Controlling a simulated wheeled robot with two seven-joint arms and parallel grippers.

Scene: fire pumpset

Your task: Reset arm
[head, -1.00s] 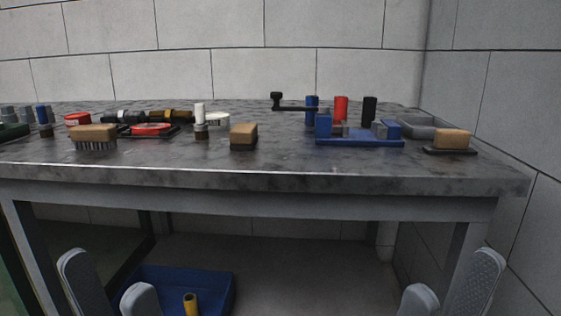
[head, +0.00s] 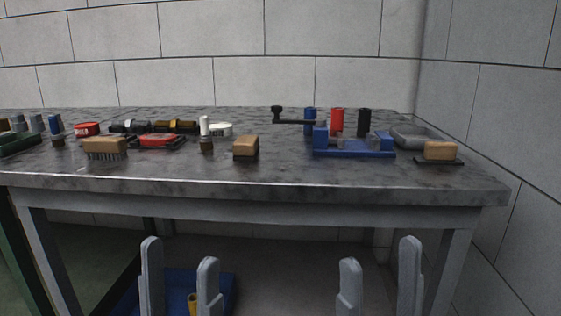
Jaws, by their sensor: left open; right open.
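My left gripper (head: 180,265) is open and empty, with its two grey fingers pointing up at the lower left of the head view. My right gripper (head: 379,265) is open and empty at the lower right, its fingers also upright. Both are in front of the grey table (head: 290,190), with their fingertips below its front edge in the picture. They are apart from each other, with a wide gap between them. Nothing is held in either one.
On the table stand a blue fixture (head: 352,150), a wooden block (head: 246,147), a brush (head: 104,147), a block on a black plate (head: 440,150), a grey tray (head: 416,136) and red (head: 337,121) and black (head: 364,123) cylinders. A blue bin (head: 222,290) lies below.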

